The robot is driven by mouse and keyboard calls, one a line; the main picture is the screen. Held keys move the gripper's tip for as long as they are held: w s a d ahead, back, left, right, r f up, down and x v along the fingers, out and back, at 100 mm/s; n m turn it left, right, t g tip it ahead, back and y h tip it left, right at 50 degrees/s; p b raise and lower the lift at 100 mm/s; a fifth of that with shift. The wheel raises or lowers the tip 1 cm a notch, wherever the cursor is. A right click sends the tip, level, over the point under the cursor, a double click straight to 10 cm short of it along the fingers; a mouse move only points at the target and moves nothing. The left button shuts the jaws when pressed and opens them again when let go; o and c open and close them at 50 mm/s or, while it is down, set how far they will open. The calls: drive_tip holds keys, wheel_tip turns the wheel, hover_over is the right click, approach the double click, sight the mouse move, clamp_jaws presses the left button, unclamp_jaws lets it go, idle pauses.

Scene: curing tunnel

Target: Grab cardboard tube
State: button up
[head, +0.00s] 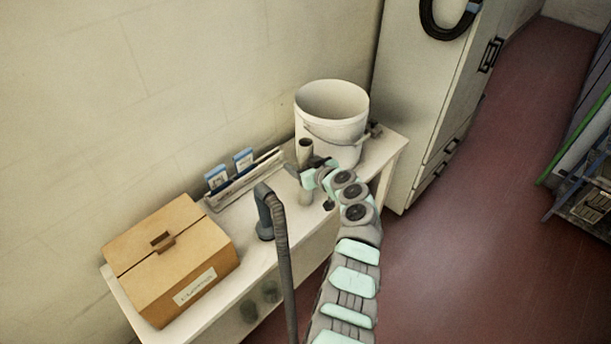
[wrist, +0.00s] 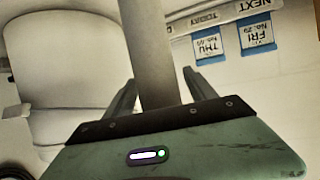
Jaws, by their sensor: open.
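The cardboard tube (head: 305,150) stands upright on the narrow bench, in front of the white bucket. Its open brown top shows in the head view; my gripper partly covers its lower part. In the wrist view the tube (wrist: 150,50) is a plain grey-brown cylinder running down between my two fingers. My gripper (wrist: 162,88) is open, with one finger on each side of the tube. The tube looks closer to the left finger; I cannot tell whether either finger touches it. In the head view my gripper (head: 307,172) is at the tube's side.
The white bucket (head: 330,105) stands close behind the tube. A rack with blue-and-white cards (head: 217,178) lies along the wall. A grey bent pipe (head: 263,215) rises nearer, and a closed cardboard box (head: 172,262) fills the bench's left end. A tall cabinet (head: 420,90) stands right.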

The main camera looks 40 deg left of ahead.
drive_tip(key=shift+f, duration=0.1)
drive_tip(key=shift+c, duration=0.2)
clamp_jaws()
idle(0.5)
